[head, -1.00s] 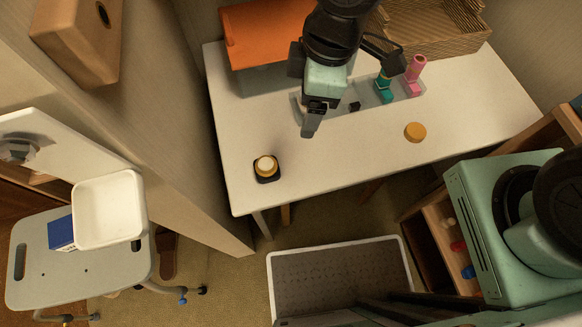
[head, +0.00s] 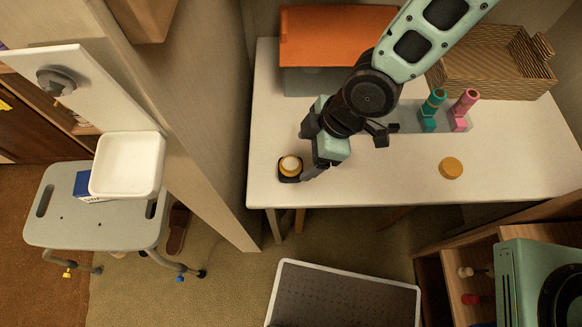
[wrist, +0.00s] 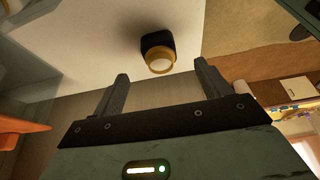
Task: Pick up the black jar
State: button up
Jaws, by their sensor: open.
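The black jar (head: 289,178) stands near the left front corner of the white table, with a round yellow-rimmed, pale top. My gripper (head: 311,150) is open and empty, just up and to the right of the jar in the head view. In the wrist view the jar (wrist: 154,41) lies beyond the fingertips, roughly centred between the two spread fingers of my gripper (wrist: 161,75). The fingers look apart from the jar, and nothing is between them.
The white table (head: 390,180) also holds an orange-topped box (head: 335,35), a wicker basket (head: 490,65), teal (head: 430,110) and pink (head: 463,108) pieces on a tray, and a round yellow disc (head: 451,168). A wall edge (head: 205,150) stands left of the table.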

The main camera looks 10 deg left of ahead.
aim_at(294, 165)
jog(key=x, duration=0.7)
jog(key=shift+w+a+f+p, duration=0.1)
jog(key=shift+p, duration=0.2)
